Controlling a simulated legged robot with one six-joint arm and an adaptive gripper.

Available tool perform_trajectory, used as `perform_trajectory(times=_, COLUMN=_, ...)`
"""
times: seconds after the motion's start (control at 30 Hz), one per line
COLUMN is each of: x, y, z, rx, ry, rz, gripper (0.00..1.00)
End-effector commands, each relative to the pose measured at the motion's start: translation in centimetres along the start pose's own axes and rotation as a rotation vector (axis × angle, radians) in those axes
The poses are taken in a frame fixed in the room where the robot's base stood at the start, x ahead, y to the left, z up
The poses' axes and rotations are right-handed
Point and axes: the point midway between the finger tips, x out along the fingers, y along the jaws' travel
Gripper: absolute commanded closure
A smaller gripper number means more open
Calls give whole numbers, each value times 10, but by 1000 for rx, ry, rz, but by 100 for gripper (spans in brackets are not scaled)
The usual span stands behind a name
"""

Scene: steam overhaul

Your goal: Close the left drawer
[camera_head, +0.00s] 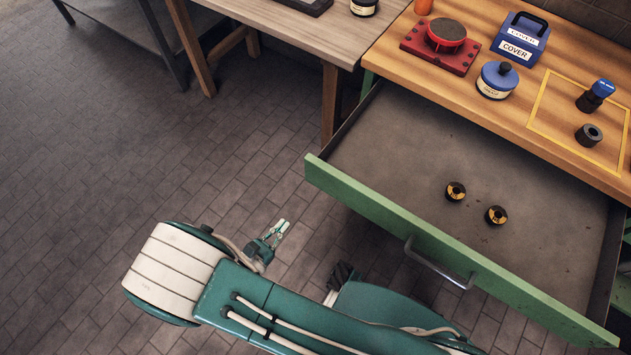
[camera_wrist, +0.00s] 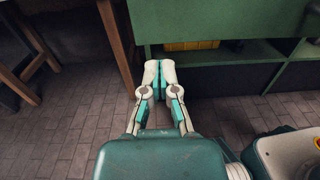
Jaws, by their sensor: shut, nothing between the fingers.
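The drawer (camera_head: 420,148) is pulled far out from under the wooden workbench in the head view. Its green front panel (camera_head: 375,212) carries a metal bar handle (camera_head: 438,263). Two small dark rings with brass-coloured centres (camera_head: 455,191) lie on its floor. My gripper (camera_head: 283,226) is shut and empty, apart from the drawer, to the left of the front panel and over the floor. In the wrist view my gripper (camera_wrist: 159,64) points towards the green bench body (camera_wrist: 220,20), fingertips together. The handle is not clearly visible in the wrist view.
On the bench (camera_head: 475,75) stand a red stand (camera_head: 440,48), a blue box marked COVER (camera_head: 520,38), a blue-lidded tin (camera_head: 497,80) and black parts inside a yellow outline. A wooden table (camera_head: 290,25) stands at left. The brick floor (camera_head: 130,150) is open at left.

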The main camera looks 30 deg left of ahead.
Motion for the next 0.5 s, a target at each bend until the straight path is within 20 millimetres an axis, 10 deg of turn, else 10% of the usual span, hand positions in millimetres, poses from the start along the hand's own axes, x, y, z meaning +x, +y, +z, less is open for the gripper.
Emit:
perform_trajectory(times=0.17, x=-2, y=2, z=-6, rx=-17, ry=-14, rz=35, gripper=100)
perform_trajectory(times=0.5, x=56, y=3, z=-5, rx=-15, ry=-11, rz=27, gripper=100)
